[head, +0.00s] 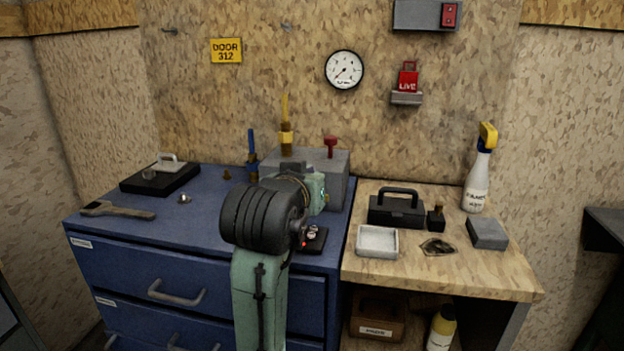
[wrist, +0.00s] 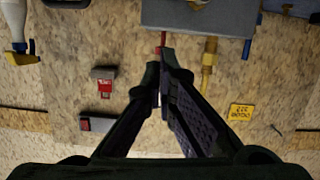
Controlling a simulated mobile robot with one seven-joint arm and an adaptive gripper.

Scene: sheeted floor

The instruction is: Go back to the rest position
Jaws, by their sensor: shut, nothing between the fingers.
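My arm rises in front of the blue cabinet (head: 215,230) in the head view, its dark ribbed wrist covering part of the cabinet top. The gripper end is hidden behind my arm there. In the wrist view my gripper (wrist: 163,55) is shut and its fingers meet with nothing between them. That view is upside down and shows the wall, with the fingertips in line with the grey box (wrist: 200,14) and its red handle.
The grey box (head: 325,175) stands behind my arm with yellow and blue handles near it. A wooden bench (head: 450,265) at right holds a white tray (head: 377,242), a black toolbox (head: 397,211) and a spray bottle (head: 477,185). A wrench (head: 118,211) lies at left.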

